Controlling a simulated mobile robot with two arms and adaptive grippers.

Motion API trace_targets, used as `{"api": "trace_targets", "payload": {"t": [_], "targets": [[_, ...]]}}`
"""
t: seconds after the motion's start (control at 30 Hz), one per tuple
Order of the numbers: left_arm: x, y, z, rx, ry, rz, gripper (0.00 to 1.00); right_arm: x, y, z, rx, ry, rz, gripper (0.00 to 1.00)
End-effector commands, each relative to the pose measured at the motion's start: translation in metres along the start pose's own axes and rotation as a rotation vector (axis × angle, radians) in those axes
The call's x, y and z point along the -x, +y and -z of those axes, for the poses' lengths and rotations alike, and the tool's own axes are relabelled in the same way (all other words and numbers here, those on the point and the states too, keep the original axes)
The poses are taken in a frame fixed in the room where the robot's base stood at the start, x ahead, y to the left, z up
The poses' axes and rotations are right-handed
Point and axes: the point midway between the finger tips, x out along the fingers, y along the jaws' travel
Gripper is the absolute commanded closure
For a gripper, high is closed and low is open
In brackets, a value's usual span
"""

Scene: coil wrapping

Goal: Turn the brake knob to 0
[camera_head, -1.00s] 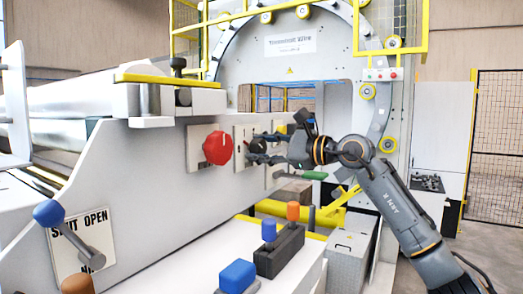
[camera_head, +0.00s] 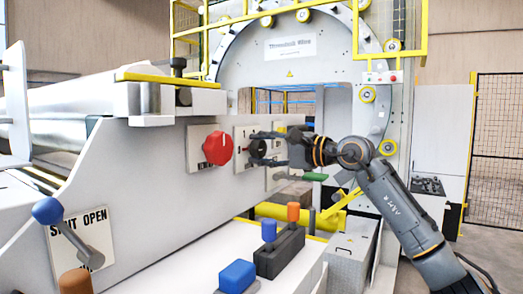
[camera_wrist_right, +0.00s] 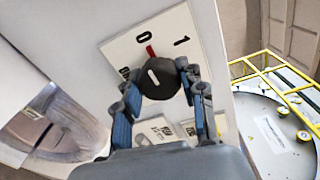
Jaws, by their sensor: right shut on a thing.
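A dark round knob (camera_head: 257,148) sits on a pale dial plate on the machine's side panel, right of a large red knob (camera_head: 218,148). In the right wrist view the dark knob (camera_wrist_right: 158,78) has a white line on its face. A red mark at its upper edge points near the "0" on the plate (camera_wrist_right: 165,43); a "1" is to the right of it. My right gripper (camera_head: 265,149) is shut on the dark knob, with one finger on each side of it in the right wrist view (camera_wrist_right: 160,85). My left gripper is not in view.
A blue-ended lever (camera_head: 48,210) stands by a SHUT/OPEN plate at lower left. A green handle (camera_head: 314,177) sits just below my right wrist. Blue and orange controls (camera_head: 236,276) stand on the white surface in front. A large ring machine (camera_head: 345,45) is behind.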

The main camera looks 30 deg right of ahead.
Motion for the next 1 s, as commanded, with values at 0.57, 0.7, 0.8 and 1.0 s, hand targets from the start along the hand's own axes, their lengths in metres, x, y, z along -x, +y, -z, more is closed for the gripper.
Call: {"api": "trace_targets", "payload": {"t": [0.57, 0.7, 0.8, 1.0], "targets": [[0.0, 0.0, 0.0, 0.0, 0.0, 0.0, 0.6, -0.001, 0.002, 0.0, 0.006, 0.0, -0.004, 0.37], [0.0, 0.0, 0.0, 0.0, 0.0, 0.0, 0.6, 0.0, 0.001, 0.0, 0.005, 0.0, -0.002, 0.37], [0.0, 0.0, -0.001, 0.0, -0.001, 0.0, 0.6, 0.0, 0.001, 0.0, 0.005, 0.0, -0.002, 0.37], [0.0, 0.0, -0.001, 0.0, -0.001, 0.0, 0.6, 0.018, 0.0, 0.002, 0.007, 0.004, 0.0, 0.37]]}}
